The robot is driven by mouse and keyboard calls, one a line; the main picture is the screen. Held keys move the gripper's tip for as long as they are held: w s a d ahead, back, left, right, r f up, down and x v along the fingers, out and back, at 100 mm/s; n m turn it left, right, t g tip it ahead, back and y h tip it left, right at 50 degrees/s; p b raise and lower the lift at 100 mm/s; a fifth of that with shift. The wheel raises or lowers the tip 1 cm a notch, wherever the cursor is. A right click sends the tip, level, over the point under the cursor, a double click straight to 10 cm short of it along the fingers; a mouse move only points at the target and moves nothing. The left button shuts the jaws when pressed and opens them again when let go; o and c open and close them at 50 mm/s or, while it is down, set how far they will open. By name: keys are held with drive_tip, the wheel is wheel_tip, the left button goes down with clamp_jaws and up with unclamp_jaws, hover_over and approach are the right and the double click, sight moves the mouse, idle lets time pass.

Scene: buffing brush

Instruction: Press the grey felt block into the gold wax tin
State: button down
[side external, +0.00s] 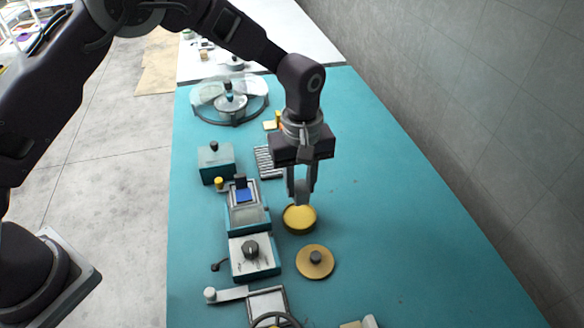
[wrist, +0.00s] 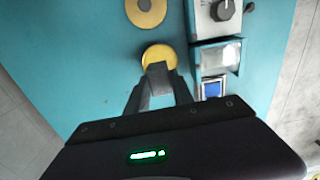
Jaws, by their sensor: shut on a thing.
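The gold wax tin (side external: 299,219) is a round, shallow, yellow-gold disc on the teal table, just under my gripper. It also shows in the wrist view (wrist: 160,52), partly hidden behind what I hold. My gripper (side external: 302,194) points down and is shut on the grey felt block (wrist: 157,76), a small grey piece between the fingertips. The block's lower end overlaps the tin's back edge in the side view. I cannot tell whether it touches the wax or hangs just above it.
A tan disc with a dark grey knob (side external: 315,263) lies in front of the tin. To the left stand a white box with a black knob (side external: 254,257), a tray with a blue pad (side external: 244,195) and a teal box (side external: 216,163). The table's right side is clear.

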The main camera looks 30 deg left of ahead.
drive_tip(key=shift+f, duration=2.95)
drive_tip(key=shift+f, duration=0.55)
drive_tip(key=shift+r, duration=3.55)
